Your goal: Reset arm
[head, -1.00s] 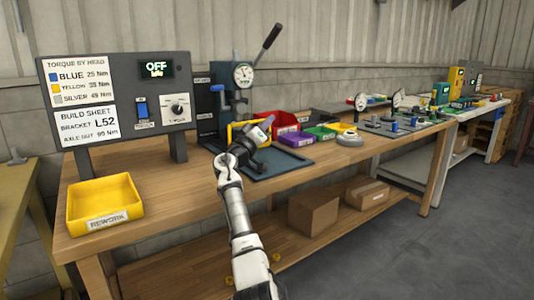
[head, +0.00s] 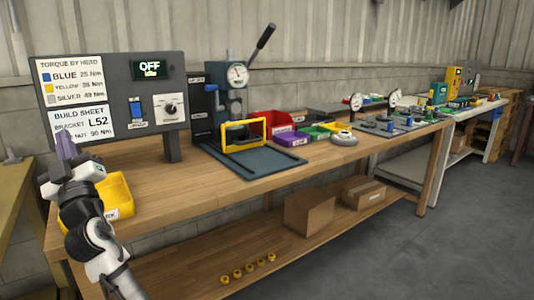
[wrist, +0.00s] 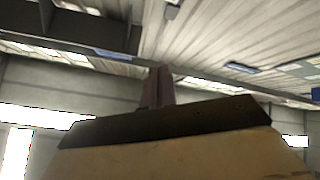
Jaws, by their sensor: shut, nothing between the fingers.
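My gripper (head: 66,148) is shut and empty, at the left of the head view. It points up in front of the lower left of the control panel and its build sheet. My arm rises from the lower left and hides part of the yellow rework tray (head: 121,190). In the wrist view the fingers of my gripper (wrist: 158,88) are together, with the ceiling and upper walls behind them.
The wooden workbench (head: 200,185) holds a torque panel (head: 110,95) reading OFF, a press (head: 236,95) with a yellow guard, and coloured bins (head: 285,128). Cardboard boxes (head: 311,212) and several yellow parts (head: 248,270) lie on the lower shelf. Open floor (head: 420,250) is at the right.

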